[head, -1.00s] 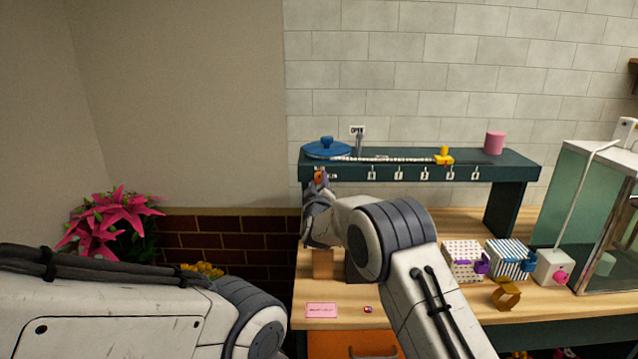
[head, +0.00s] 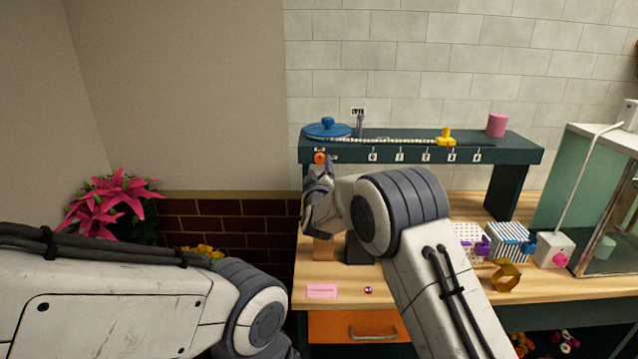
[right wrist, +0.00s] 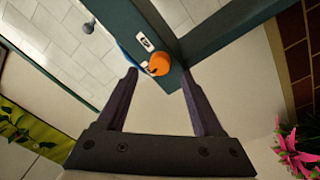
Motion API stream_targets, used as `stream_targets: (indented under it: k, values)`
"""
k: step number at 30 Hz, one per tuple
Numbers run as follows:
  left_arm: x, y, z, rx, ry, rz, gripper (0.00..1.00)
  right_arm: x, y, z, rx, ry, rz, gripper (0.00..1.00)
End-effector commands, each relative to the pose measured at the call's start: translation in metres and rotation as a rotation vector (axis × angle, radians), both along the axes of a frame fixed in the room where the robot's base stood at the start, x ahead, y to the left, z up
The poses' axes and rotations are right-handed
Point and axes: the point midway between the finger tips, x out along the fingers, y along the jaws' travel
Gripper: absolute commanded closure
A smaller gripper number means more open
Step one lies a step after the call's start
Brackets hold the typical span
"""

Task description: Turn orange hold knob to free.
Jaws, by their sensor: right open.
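The orange hold knob (head: 320,157) sits on the front face of the dark green shelf (head: 420,150), near its left end. In the right wrist view the knob (right wrist: 159,63) shows beside a small white label (right wrist: 145,43), beyond the fingertips. My right gripper (right wrist: 157,80) is open and empty, its two fingers on either side of the knob in that view and apparently short of it. In the head view my right gripper (head: 327,168) is just below the knob, partly hidden by its own wrist. My left arm crosses the lower left; its gripper is out of view.
A blue round lid-like piece (head: 327,128), a yellow slider (head: 446,137) and a pink cylinder (head: 497,124) are on the shelf. Patterned boxes (head: 511,240), a brass ring (head: 505,276) and a glass tank (head: 600,200) stand on the right of the wooden bench. Pink flowers (head: 112,205) are left.

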Motion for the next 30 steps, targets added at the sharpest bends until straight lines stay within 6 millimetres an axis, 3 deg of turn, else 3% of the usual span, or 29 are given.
stream_targets:
  k: [6, 12, 26, 30]
  values:
    - [0.0, 0.0, -0.018, 0.0, 0.0, 0.0, 0.5, -0.04, 0.001, -0.006, 0.0, -0.001, 0.002, 0.32]
    - [0.0, 0.0, -0.025, 0.0, 0.0, 0.0, 0.5, -0.065, 0.001, -0.006, 0.0, -0.002, 0.002, 0.32]
    - [0.0, 0.0, -0.025, 0.0, 0.0, 0.0, 0.5, -0.072, 0.0, -0.006, 0.003, 0.004, 0.002, 0.32]
    - [0.0, 0.0, -0.025, 0.0, 0.0, 0.0, 0.5, -0.079, -0.016, -0.018, 0.057, 0.103, 0.03, 0.32]
